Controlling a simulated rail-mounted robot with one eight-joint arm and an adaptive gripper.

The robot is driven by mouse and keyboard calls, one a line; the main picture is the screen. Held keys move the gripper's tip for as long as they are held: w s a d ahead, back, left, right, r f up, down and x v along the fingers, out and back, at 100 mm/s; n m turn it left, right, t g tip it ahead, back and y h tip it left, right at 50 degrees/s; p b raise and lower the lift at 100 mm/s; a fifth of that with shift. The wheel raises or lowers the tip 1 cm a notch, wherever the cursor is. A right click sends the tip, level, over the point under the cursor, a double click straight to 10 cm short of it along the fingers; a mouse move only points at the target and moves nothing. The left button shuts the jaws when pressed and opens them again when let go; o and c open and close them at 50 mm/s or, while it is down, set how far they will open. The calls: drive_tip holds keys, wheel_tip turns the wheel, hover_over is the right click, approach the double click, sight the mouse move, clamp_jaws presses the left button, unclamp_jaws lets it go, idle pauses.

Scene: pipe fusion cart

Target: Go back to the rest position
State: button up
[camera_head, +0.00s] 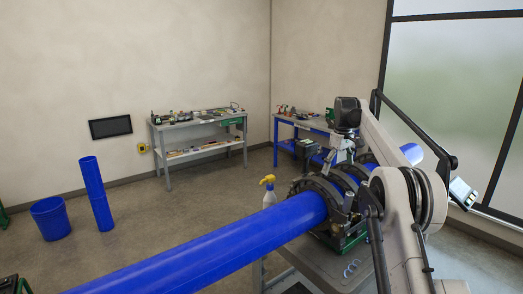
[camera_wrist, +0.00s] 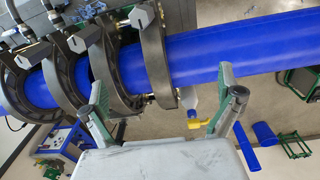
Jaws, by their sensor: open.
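My gripper (camera_wrist: 163,84) is open, its two fingers spread wide with nothing between them in the wrist view. In the head view my gripper (camera_head: 342,156) hangs below the dark wrist, above the pipe fusion clamps (camera_head: 322,188). The long blue pipe (camera_head: 215,242) runs through the black clamp rings, which also show in the wrist view (camera_wrist: 153,55). The blue pipe (camera_wrist: 245,48) passes beyond the fingers there. Whether the fingers touch anything is not clear from these views; they look apart from the pipe.
A spray bottle (camera_head: 269,198) with a yellow trigger stands beside the pipe. A grey workbench (camera_head: 200,122) and a blue-legged bench (camera_head: 292,122) stand behind. Open floor lies between.

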drive_tip(key=s+a+r+m+t+b, duration=0.2)
drive_tip(key=s+a+r+b, duration=0.2)
drive_tip(key=s+r, duration=0.45)
drive_tip(key=s+a+f+m+t+b, duration=0.1)
drive_tip(key=s+a+b, duration=0.1)
drive_tip(key=s, duration=0.7)
drive_tip(key=s+a+f+b, duration=0.1)
drive_tip(key=s+b, duration=0.2)
drive_tip(key=s, duration=0.5)
drive_tip(key=s+a+f+m+t+b, duration=0.1)
drive_tip(key=s+a+f+b, duration=0.1)
drive_tip(key=s+f, duration=1)
drive_tip(key=s+a+f+m+t+b, duration=0.2)
drive_tip(key=s+f+b, duration=0.3)
drive_tip(key=s+f, duration=0.6)
drive_tip(key=s, duration=0.8)
drive_tip(key=shift+s+f, duration=0.35)
drive_tip(key=shift+f, duration=0.05)
